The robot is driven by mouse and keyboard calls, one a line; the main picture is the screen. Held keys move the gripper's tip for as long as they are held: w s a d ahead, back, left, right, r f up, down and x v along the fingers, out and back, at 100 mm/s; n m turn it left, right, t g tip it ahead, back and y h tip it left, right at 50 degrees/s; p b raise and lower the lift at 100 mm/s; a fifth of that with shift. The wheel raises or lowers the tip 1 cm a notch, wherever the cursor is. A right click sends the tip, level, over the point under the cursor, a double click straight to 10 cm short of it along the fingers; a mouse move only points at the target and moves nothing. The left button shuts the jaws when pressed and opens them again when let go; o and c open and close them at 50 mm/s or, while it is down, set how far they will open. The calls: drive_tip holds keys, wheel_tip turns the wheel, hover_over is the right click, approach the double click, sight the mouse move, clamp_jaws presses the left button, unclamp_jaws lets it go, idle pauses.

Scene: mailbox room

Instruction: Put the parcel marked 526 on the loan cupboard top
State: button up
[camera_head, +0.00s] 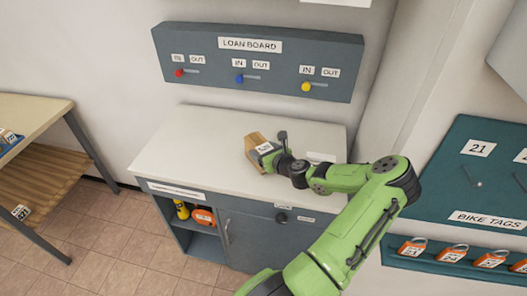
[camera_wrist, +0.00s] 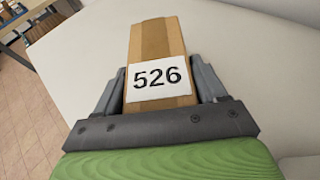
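The parcel (camera_head: 254,146) is a brown cardboard box over the white top of the loan cupboard (camera_head: 195,140). Its white label reads 526 on the parcel in the wrist view (camera_wrist: 155,45). My gripper (camera_head: 269,156) is at the parcel's near end, and in the wrist view its two fingers (camera_wrist: 157,82) lie against both sides of the parcel. The gripper is shut on it. The cupboard top fills the background behind the parcel in the wrist view (camera_wrist: 245,70). I cannot tell whether the parcel touches the top or is held just above it.
The loan board (camera_head: 260,60) with red, blue and yellow knobs is on the wall behind. A table (camera_head: 30,112) with a lower shelf stands at left. The bike tags board (camera_head: 480,180) hangs at right. The cupboard top's left part is clear.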

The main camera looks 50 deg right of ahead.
drive_tip(key=o, duration=0.4)
drive_tip(key=shift+c, duration=0.2)
drive_tip(key=shift+r, duration=0.15)
drive_tip(key=v, duration=1.2)
drive_tip(key=w+a+r+n+g+y, duration=0.2)
drive_tip(key=w+a+n+g+y, duration=0.15)
drive_tip(key=a+n, duration=0.8)
drive_tip(key=w+a+r+n+g+y, duration=0.1)
drive_tip(key=w+a+n+g+y, duration=0.3)
drive_tip(key=a+n, duration=0.7)
drive_tip(key=s+a+r+n+h, duration=0.2)
drive_tip(key=s+a+r+n, duration=1.1)
drive_tip(key=n, duration=0.5)
drive_tip(key=shift+a+r, duration=0.5)
drive_tip(key=shift+r, duration=0.25)
